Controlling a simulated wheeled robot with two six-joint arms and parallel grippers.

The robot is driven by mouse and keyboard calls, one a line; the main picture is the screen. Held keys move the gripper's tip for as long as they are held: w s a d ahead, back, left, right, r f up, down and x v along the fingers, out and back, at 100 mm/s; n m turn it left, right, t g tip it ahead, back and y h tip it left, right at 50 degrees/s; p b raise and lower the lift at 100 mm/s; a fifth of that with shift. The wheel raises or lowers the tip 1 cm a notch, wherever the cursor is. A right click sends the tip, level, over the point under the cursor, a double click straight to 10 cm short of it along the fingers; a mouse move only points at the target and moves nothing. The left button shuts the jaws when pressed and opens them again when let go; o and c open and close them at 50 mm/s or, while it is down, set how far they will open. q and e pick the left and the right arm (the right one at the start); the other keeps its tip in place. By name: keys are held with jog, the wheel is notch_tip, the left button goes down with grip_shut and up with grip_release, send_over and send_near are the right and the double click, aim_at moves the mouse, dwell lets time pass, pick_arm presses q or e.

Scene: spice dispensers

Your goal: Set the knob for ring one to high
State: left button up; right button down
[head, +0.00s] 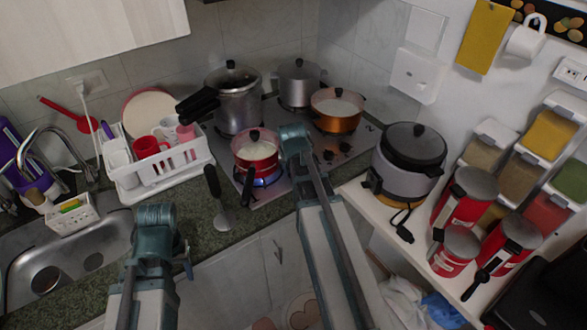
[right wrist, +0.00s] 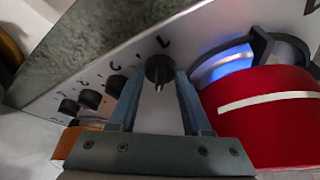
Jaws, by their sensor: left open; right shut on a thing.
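The steel cooktop (head: 282,187) has a row of black knobs. In the right wrist view my right gripper (right wrist: 160,85) is shut on the end knob (right wrist: 159,68), one fingertip on each side, close to the red pot (right wrist: 262,112). Other black knobs (right wrist: 90,98) run off to the left there. A blue flame (right wrist: 225,62) burns beside the red pot. In the head view my right gripper (head: 293,134) is over the cooktop and hides the held knob. My left gripper (head: 155,214) is open and empty in front of the counter by the sink.
The red pot (head: 256,150) stands over the lit ring. A pressure cooker (head: 236,102), a steel pot (head: 299,82) and a copper pot (head: 337,108) stand behind. A spatula (head: 220,200) lies left of the cooktop. A dish rack (head: 155,172) and a rice cooker (head: 405,160) flank it.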

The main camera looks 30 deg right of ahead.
jog(key=shift+c, duration=1.8)
grip_release()
jog(key=p+v, duration=1.2)
jog(key=v, duration=0.2)
jog(key=shift+p, duration=0.4)
jog(key=shift+w+d+f, duration=0.1)
jog(key=shift+w, duration=0.05)
